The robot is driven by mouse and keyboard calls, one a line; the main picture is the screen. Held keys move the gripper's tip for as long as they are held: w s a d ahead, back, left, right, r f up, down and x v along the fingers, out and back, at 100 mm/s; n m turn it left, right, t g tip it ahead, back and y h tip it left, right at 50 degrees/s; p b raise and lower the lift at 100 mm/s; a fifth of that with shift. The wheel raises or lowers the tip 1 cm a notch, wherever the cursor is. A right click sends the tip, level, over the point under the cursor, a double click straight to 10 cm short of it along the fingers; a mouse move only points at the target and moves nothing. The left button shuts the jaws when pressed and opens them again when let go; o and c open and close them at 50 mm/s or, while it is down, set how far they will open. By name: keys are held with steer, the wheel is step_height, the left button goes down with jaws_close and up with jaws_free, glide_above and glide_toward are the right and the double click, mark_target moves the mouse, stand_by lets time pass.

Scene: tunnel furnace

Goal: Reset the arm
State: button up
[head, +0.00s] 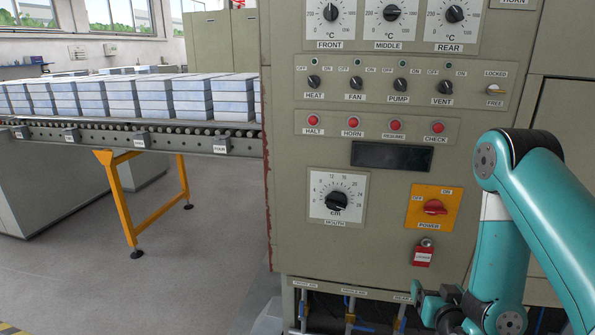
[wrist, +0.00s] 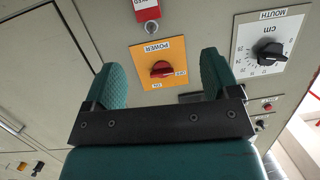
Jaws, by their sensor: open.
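My gripper (wrist: 162,65) shows in the wrist view with its two teal fingers well apart and nothing between them. Beyond the gap is the orange power switch plate (wrist: 160,62) with its red knob; the fingers appear apart from the panel. In the head view my teal arm comes in from the right and bends down to the bottom edge, beside the control panel (head: 390,150). There the wrist and gripper end are low, partly cut off and hard to make out. The power switch (head: 434,208) stands above them.
The panel carries dials, a row of small switches, red buttons and the mouth dial (head: 337,198), also in the wrist view (wrist: 269,51). A red tag (head: 423,257) hangs below the power switch. Left, a roller conveyor (head: 140,138) bears stacked bricks (head: 165,97). Pipes run under the panel.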

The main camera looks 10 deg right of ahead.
steer(key=a+r+n+g+y+p, duration=0.2)
steer(key=a+r+n+g+y, duration=0.45)
steer(key=a+r, duration=0.8)
steer(key=s+a+r+n+g, duration=0.1)
steer(key=s+a+r+g, duration=0.1)
steer(key=s+r, duration=0.2)
steer(key=s+a+r+n+g+y+p, duration=0.1)
steer(key=s+a+r+g, duration=0.1)
steer(key=s, duration=0.9)
steer(key=s+a+r+n+g+p, duration=0.1)
steer(key=s+a+r+n+g, duration=0.1)
steer(key=s+r+g, duration=0.2)
steer(key=s+r, duration=0.2)
steer(key=s, duration=0.2)
steer(key=shift+r, duration=0.4)
